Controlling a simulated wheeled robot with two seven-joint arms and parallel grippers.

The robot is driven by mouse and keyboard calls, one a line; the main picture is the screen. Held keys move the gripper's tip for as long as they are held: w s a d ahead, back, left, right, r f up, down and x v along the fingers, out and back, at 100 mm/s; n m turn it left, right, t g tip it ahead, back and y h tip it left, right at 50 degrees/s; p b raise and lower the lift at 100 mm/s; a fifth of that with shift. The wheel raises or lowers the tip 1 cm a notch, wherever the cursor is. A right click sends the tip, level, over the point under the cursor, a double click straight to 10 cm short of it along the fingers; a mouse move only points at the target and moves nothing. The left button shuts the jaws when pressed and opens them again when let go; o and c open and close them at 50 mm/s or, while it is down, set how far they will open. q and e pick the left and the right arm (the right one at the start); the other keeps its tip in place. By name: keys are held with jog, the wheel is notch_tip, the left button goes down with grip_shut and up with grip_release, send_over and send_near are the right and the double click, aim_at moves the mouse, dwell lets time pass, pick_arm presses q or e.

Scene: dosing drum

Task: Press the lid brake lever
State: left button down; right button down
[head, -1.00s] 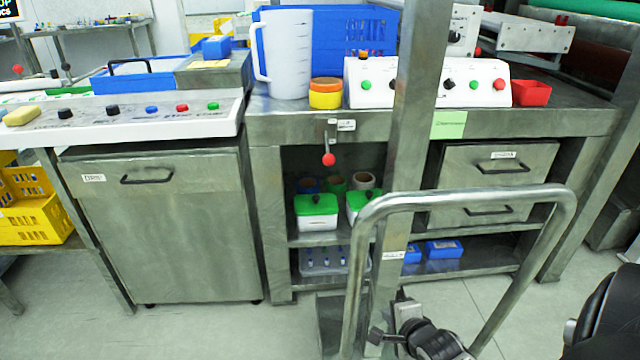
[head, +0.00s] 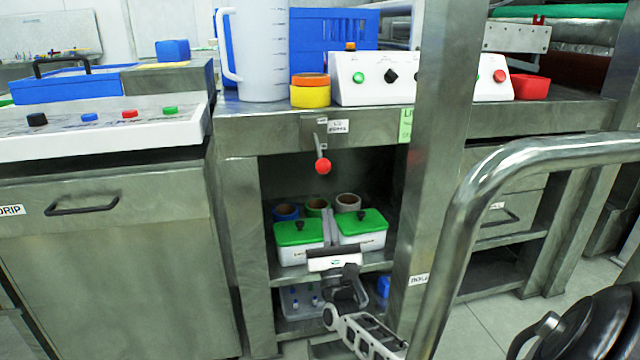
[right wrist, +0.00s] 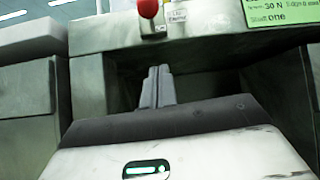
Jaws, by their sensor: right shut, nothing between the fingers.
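The lever with a red ball knob (head: 322,166) hangs from the front edge of the steel bench, beside a small white label (head: 338,126). Its red knob also shows at the top of the right wrist view (right wrist: 148,8). My right gripper (head: 335,258) is below the knob, in front of the shelf with the green-lidded boxes, and does not touch the lever. In the right wrist view its grey fingers (right wrist: 158,75) are together and empty, pointing toward the bench front just under the knob. My left gripper is not in view.
A steel post (head: 436,180) and a curved metal rail (head: 480,190) stand right of the lever. Green-lidded boxes (head: 298,232) sit on the shelf below. A jug (head: 262,50) and a white control box (head: 375,82) stand on the bench. The space around the knob is clear.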

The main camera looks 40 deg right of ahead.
aim_at(319, 152)
jog(key=x, duration=1)
pick_arm(q)
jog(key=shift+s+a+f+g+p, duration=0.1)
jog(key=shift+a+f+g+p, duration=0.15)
jog(key=shift+p, duration=0.25)
pick_arm(e)
jog(key=s+a+r, duration=0.2)
jog(key=s, duration=0.1)
